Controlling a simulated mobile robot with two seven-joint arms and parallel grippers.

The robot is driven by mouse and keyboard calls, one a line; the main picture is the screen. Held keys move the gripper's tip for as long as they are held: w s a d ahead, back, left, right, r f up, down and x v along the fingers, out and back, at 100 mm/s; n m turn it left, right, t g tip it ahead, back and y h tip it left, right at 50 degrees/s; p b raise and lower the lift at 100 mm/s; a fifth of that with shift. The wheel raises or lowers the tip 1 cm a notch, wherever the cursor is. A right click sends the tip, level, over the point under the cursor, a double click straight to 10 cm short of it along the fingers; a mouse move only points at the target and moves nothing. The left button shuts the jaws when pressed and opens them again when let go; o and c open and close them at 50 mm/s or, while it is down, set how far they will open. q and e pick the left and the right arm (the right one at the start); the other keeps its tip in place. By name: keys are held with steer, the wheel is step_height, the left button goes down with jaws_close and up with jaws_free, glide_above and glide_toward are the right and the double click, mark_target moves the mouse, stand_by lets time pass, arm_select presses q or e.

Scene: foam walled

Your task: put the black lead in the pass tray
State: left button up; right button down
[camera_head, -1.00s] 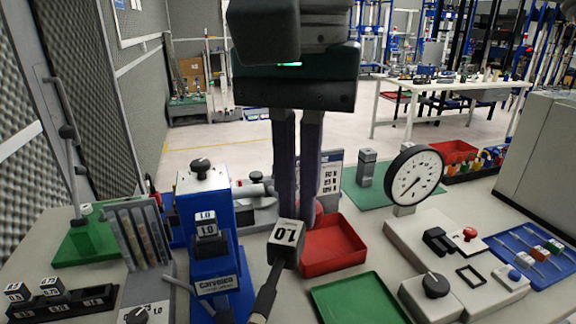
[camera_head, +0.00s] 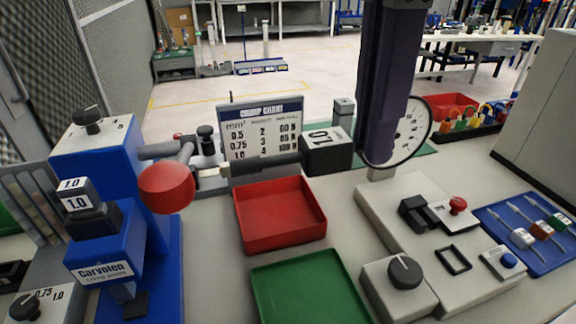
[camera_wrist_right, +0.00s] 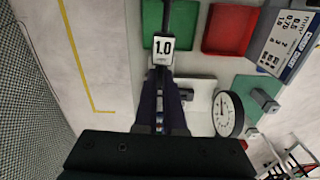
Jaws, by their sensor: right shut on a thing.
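My right gripper (camera_head: 376,148) is shut on the black lead's block (camera_head: 326,152), which has a white face marked 1.0. The lead's dark straight length (camera_head: 262,164) points left from the block, roughly level. In the head view the lead shows above the back of the red tray, held in the air. The block also shows at the fingertips in the wrist view (camera_wrist_right: 163,46). The green tray (camera_head: 262,298), which I take as the pass tray, lies empty at the front middle. My left gripper is not in view.
The empty red tray (camera_head: 281,243) lies just behind the green one. A blue press (camera_head: 118,240) with a red-balled lever (camera_head: 166,187) stands left. A chart (camera_head: 262,125) stands behind. A dial gauge (camera_head: 411,133) and grey tester (camera_head: 400,292) are at right.

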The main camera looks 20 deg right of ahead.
steer(key=s+a+f+m+b, duration=0.2)
steer(key=a+f+m+b, duration=0.2)
steer(key=f+m, duration=0.7)
steer(key=m+b, duration=0.2)
steer(key=m, duration=0.4)
glide_toward(311, 307)
steer(key=s+a+f, duration=0.1)
steer(key=s, duration=0.2)
steer(key=s+a+f, duration=0.1)
steer(key=s, duration=0.1)
steer(key=shift+a+f, duration=0.35)
steer(key=shift+f+b, duration=0.3)
steer(key=shift+f, duration=1.6)
steer(key=shift+w, duration=0.1)
steer(key=shift+f, duration=0.15)
steer(key=c, duration=1)
jaws_free()
